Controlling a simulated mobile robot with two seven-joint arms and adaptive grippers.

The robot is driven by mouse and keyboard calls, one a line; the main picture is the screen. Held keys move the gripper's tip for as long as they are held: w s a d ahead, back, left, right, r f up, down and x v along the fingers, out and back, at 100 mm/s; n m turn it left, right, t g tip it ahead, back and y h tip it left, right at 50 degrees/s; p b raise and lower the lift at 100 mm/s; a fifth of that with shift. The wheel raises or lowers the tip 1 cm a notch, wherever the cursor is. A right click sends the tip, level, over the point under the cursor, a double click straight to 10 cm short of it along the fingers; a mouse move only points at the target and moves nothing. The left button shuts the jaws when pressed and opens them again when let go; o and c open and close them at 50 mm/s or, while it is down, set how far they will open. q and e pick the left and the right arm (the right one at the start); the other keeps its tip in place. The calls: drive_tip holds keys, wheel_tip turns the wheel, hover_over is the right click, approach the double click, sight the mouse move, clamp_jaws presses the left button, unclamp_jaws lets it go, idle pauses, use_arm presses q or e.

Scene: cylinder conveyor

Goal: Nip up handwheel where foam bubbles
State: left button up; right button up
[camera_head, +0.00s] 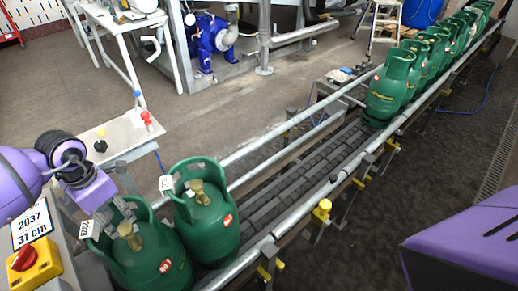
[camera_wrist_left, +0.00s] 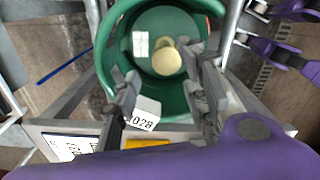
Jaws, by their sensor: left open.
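The nearest green gas cylinder (camera_head: 160,258) stands on the conveyor at the lower left, with a brass valve (camera_head: 129,236) inside its collar. A second green cylinder (camera_head: 213,232) with a brass valve (camera_head: 199,191) stands just behind it. My left gripper (camera_head: 108,214) is open at the collar of the nearest cylinder. In the left wrist view, its open fingers (camera_wrist_left: 163,66) reach over the collar (camera_wrist_left: 109,45), with the round valve top (camera_wrist_left: 166,59) between their tips. I cannot tell whether they touch it. I see no clear foam on either valve. My right gripper is not in view.
A row of green cylinders (camera_head: 386,86) stands at the conveyor's far end. The roller track (camera_head: 305,165) between is empty, with side rails (camera_head: 270,143). A yellow box with a red button (camera_head: 24,259) sits at the lower left. My purple right arm part fills the lower right.

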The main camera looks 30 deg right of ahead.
sight(122, 227)
use_arm(q)
wheel_tip(122, 227, up, 8)
idle(0.5)
